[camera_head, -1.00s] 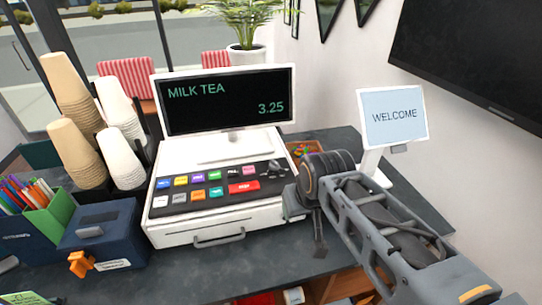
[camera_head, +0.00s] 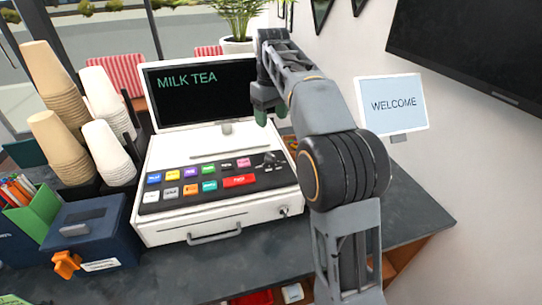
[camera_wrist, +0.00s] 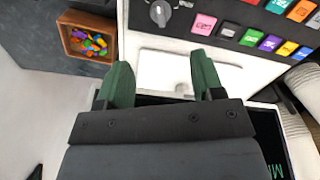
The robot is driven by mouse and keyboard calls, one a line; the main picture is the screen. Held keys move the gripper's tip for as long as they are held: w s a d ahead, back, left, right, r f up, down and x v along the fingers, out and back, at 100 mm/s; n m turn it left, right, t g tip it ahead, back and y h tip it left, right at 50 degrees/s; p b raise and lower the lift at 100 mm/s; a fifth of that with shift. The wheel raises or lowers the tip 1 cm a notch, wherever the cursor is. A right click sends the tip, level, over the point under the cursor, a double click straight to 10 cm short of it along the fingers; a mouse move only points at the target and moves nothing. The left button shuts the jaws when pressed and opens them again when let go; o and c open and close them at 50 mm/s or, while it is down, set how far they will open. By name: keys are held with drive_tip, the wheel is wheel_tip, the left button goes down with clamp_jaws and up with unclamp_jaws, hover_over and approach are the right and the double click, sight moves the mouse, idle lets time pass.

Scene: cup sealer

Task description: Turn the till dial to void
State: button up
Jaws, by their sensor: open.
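The till (camera_head: 215,220) is a white register with a sloped key panel and a screen reading MILK TEA. Its dial (camera_head: 270,159) is a small dark knob with a light pointer at the panel's upper right. In the wrist view the dial (camera_wrist: 160,12) is at the top edge, partly cut off. I cannot read its markings. My gripper (camera_head: 271,112) is open and empty, with green fingers, in front of the screen's right side and above the back of the till. In the wrist view my gripper (camera_wrist: 160,72) is over the white till top, apart from the dial.
Coloured keys (camera_head: 200,180) fill the panel beside the dial. The screen (camera_head: 198,92) stands close behind my gripper. A wooden tray of coloured pieces (camera_wrist: 88,40) is beside the till. A WELCOME display (camera_head: 392,104) stands at right. Cup stacks (camera_head: 60,145) stand at left.

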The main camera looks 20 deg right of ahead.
sight(271, 154)
wheel_tip(271, 154, down, 14)
drive_tip(key=shift+w+r+b, duration=0.1)
drive_tip(key=shift+w+b, duration=0.05)
drive_tip(key=shift+b, duration=0.25)
idle(0.3)
drive_tip(key=c, duration=0.9)
